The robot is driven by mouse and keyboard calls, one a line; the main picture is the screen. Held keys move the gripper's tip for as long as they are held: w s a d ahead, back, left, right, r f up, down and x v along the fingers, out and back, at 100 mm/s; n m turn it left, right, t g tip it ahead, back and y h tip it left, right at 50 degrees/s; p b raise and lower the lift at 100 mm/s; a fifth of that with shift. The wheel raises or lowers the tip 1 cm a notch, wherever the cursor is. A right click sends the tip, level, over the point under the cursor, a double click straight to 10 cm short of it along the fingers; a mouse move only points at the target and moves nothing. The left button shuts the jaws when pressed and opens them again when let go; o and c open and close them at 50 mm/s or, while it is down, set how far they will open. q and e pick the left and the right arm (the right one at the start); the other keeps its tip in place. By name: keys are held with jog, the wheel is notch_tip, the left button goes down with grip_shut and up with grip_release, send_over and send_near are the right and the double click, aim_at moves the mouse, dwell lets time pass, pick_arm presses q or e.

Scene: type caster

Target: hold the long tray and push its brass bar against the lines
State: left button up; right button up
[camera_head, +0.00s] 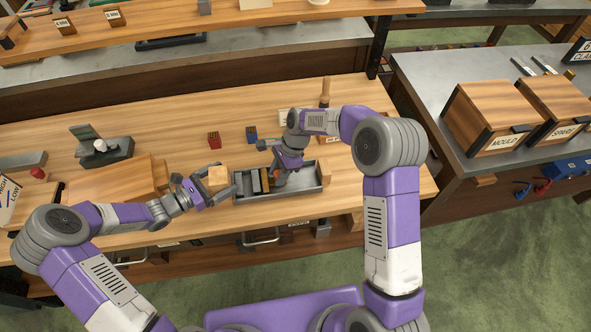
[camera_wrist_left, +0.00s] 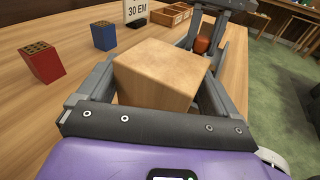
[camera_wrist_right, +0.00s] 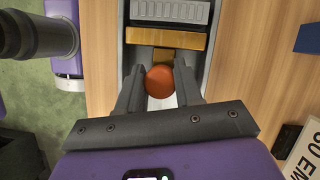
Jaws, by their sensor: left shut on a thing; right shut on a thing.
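The long grey tray (camera_head: 288,206) lies on the wooden bench in the head view. Toward its left end is the brass bar (camera_head: 265,180), with the dark type lines (camera_head: 255,183) left of it. In the right wrist view the brass bar (camera_wrist_right: 165,40) lies across the tray, just beside the grey lines (camera_wrist_right: 170,11); any small gap is unclear. My right gripper (camera_wrist_right: 159,85) is inside the tray, shut on a round orange-red knob (camera_wrist_right: 160,82) behind the bar. My left gripper (camera_head: 219,188) is shut on a wooden block (camera_wrist_left: 160,78) at the tray's left end.
Red (camera_head: 214,139) and blue (camera_head: 251,133) drilled blocks stand behind the tray. A "30 EM" sign (camera_wrist_left: 136,11) stands there too. Another wooden block (camera_head: 323,168) is at the tray's right end. A grey device (camera_head: 100,148) stands at the left. The bench's front edge is close.

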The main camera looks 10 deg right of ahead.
jog(key=shift+a, duration=0.75)
jog(key=o, duration=1)
jog(key=shift+c, duration=0.2)
jog(key=shift+d, duration=0.1)
jog(key=v, duration=1.2)
